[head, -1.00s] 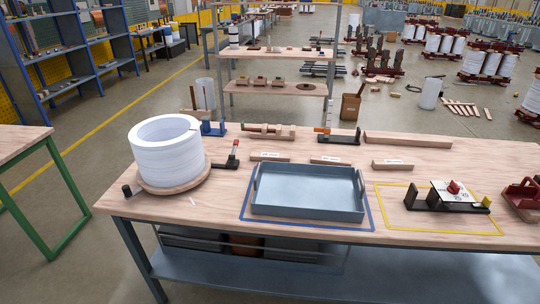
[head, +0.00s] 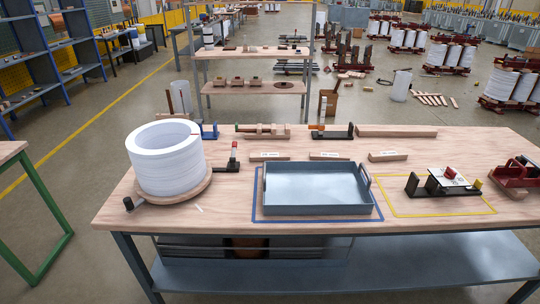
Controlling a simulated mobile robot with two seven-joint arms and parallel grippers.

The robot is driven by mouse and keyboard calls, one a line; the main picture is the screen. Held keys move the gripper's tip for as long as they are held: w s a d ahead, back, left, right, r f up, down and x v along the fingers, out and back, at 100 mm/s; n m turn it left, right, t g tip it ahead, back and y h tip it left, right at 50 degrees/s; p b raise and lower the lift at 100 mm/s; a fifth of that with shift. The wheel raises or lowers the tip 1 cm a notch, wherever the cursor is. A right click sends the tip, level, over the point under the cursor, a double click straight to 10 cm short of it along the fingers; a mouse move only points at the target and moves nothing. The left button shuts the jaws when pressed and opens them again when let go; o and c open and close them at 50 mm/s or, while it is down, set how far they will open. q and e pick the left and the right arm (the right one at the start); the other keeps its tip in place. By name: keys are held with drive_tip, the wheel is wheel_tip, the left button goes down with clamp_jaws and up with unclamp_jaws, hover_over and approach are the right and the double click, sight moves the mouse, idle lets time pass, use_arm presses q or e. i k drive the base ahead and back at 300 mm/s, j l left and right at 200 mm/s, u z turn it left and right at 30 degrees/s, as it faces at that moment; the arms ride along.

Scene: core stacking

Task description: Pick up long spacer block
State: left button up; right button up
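Three pale wooden blocks with white labels lie in a row behind the tray: a left block (head: 270,157), a middle block (head: 329,157) and a right block (head: 388,156). The labels are too small to read. A longer plain wooden bar (head: 397,131) lies behind them at the table's back edge. I cannot tell for certain which of these is the long spacer block. All lie flat and apart from each other. Neither of my grippers is in view.
A blue-grey tray (head: 316,209) stands empty inside a blue outline on the workbench (head: 230,215). A white coil (head: 166,158) stands at the left. A black fixture (head: 443,187) sits inside a yellow outline at the right. Clamps and tools line the back edge.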

sight(254, 157)
drive_tip(key=i+z, duration=0.7)
drive_tip(key=i+j, duration=0.05)
